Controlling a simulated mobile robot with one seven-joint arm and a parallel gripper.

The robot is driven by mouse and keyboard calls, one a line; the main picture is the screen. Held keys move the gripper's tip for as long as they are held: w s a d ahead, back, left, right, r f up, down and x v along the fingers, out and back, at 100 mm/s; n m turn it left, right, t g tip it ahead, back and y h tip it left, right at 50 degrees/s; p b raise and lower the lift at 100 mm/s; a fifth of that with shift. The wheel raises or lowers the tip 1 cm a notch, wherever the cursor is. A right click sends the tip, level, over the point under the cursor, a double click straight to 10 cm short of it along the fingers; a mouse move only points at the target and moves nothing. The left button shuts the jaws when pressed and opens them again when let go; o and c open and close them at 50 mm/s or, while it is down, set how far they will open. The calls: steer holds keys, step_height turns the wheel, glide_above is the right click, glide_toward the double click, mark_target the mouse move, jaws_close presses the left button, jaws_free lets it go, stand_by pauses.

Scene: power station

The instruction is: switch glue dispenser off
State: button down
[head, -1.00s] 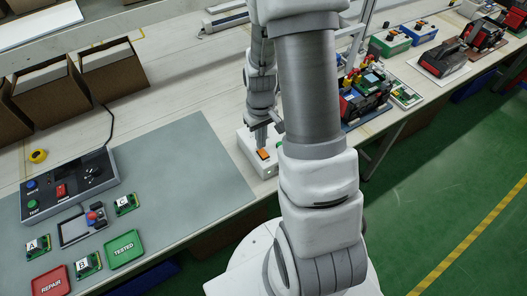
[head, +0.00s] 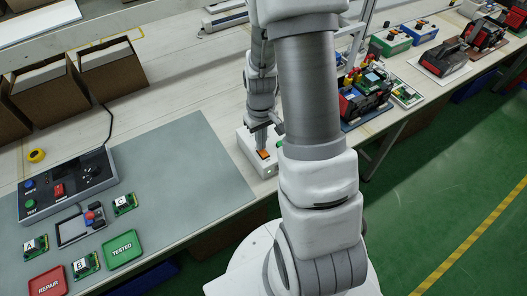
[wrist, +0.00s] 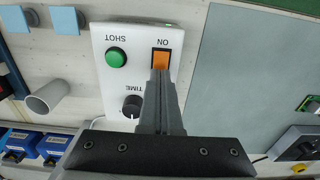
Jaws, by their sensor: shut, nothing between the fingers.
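The glue dispenser is a white box (head: 243,144) on the bench, partly behind my arm in the head view. In the wrist view its white top (wrist: 106,82) carries an orange rocker switch (wrist: 161,58) marked ON, a green SHOT button (wrist: 116,57) and a black TIME knob (wrist: 132,105). The orange switch also shows in the head view (head: 262,155). My gripper (head: 262,147) points down, shut and empty. In the wrist view its fingertips (wrist: 160,74) are at the switch's edge nearest the TIME knob and cover part of it; I cannot tell whether they touch.
A grey mat (head: 190,170) lies left of the dispenser, with a control box (head: 68,185), circuit boards and red and green trays. A battery-like assembly (head: 365,95) stands to the right. In the wrist view a grey cup (wrist: 47,98) lies near the dispenser.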

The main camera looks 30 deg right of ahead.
steer(key=shift+f, duration=0.4)
steer(key=shift+r, duration=0.1)
steer(key=shift+r+p, duration=2.3)
steer(key=shift+r, duration=1.15)
steer(key=shift+r, duration=0.1)
steer(key=s+a+r+t, duration=0.1)
steer(key=a+r, duration=0.2)
steer(key=r, duration=0.5)
steer(key=s+a+r+t, duration=0.1)
steer(key=a+r+t, duration=0.1)
steer(key=r, duration=0.5)
steer(key=s+a+r+t, duration=0.2)
steer(key=s+a+r, duration=0.3)
steer(key=s+r, duration=0.5)
steer(key=shift+s+a+r+t, duration=0.2)
steer(key=shift+a+r+t, duration=0.1)
steer(key=shift+r, duration=0.6)
